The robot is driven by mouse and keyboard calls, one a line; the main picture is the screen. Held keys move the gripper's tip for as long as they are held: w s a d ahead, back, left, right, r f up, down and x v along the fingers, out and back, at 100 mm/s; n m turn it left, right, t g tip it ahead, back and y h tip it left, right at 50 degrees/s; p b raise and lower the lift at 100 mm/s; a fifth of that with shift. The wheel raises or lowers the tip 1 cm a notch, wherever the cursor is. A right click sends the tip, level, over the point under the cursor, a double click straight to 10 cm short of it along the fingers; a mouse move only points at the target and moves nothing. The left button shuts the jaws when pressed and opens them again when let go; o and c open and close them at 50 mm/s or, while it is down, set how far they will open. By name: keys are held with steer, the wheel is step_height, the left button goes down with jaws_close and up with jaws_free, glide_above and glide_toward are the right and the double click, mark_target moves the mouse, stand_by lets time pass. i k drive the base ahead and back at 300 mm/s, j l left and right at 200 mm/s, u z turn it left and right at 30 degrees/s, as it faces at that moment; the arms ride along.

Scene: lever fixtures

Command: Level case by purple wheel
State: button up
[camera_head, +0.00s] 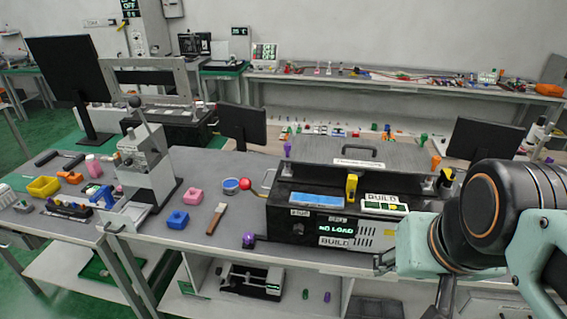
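The case (285,222) is a wide dark box with a grey top plate, a "NO LOAD" display and "BUILD" labels. It stands on the grey bench near its front edge. A purple wheel (248,240) sits low at the case's front left corner. Any small tilt of the case is too slight to tell. My arm comes in from the right and covers the case's front right. Dark parts of my gripper (443,297) show below the teal link at the lower edge, partly cut off. They are apart from the purple wheel, and their fingers are not clear.
A grey lever press (147,165) stands further left. Dark monitors stand behind. Bench space in front of the wheel is narrow.

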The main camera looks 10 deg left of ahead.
mark_target(247, 237)
steer(key=u, duration=1)
steer(key=k+j, duration=0.1)
steer(key=k, duration=0.25)
steer(key=z, duration=0.05)
